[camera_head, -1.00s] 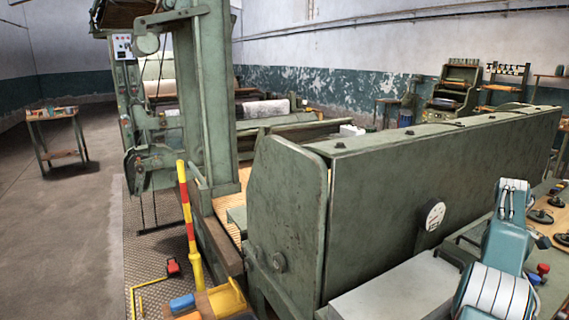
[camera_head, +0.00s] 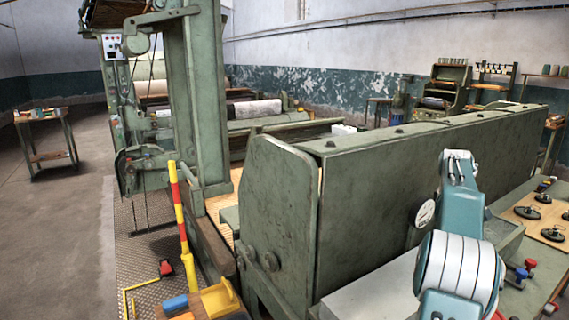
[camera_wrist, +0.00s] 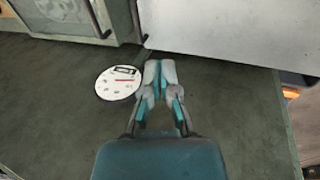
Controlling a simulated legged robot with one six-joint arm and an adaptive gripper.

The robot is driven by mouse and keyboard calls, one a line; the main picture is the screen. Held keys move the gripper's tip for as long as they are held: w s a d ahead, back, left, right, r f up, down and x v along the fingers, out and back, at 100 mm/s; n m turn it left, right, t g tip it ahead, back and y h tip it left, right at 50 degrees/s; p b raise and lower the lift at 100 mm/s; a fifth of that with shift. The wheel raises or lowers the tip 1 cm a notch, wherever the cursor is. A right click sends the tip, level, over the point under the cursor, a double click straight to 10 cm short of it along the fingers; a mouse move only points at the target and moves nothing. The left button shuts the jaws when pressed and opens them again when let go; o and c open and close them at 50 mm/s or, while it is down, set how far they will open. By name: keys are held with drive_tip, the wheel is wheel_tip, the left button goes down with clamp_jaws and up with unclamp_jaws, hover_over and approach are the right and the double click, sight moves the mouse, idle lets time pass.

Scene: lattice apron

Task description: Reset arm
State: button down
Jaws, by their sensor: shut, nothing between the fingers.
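My gripper (camera_wrist: 160,82) shows in the wrist view, its grey and teal fingers together with nothing between them. It points toward a dark green machine panel (camera_wrist: 225,115). A round white dial gauge (camera_wrist: 118,83) with a red needle is just left of the fingertips, apart from them. In the head view, my blue and white arm is at the lower right, over the machine's front. The dial gauge (camera_head: 425,213) shows beside the arm there.
A green machine housing (camera_head: 400,185) fills the middle right. A light grey box (camera_head: 365,295) sits at its foot. A wooden board (camera_head: 540,215) with black knobs is at the right. A red and yellow post (camera_head: 180,215) stands left.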

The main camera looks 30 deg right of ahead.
drive_tip(key=w+a+r+t, duration=0.1)
drive_tip(key=w+a+r, duration=0.15)
drive_tip(key=a, duration=0.85)
drive_tip(key=w+a+r+t, duration=0.1)
drive_tip(key=w+a+r, duration=0.15)
drive_tip(key=a, duration=0.85)
drive_tip(key=w+a+r+t, duration=0.15)
drive_tip(key=a+r, duration=0.25)
drive_tip(key=a, duration=0.8)
drive_tip(key=s+a+f+y, duration=0.1)
drive_tip(key=s+a, duration=0.3)
drive_tip(key=a, duration=0.4)
drive_tip(key=s+a+f+y, duration=0.1)
drive_tip(key=s+a+f, duration=0.15)
drive_tip(key=a, duration=0.55)
drive_tip(key=s+a+f+t+y, duration=0.1)
drive_tip(key=s+a+f, duration=0.5)
drive_tip(key=s+a, duration=0.3)
drive_tip(key=shift+s+f+y, duration=0.25)
drive_tip(key=shift+s+y, duration=0.05)
drive_tip(key=shift+s, duration=0.65)
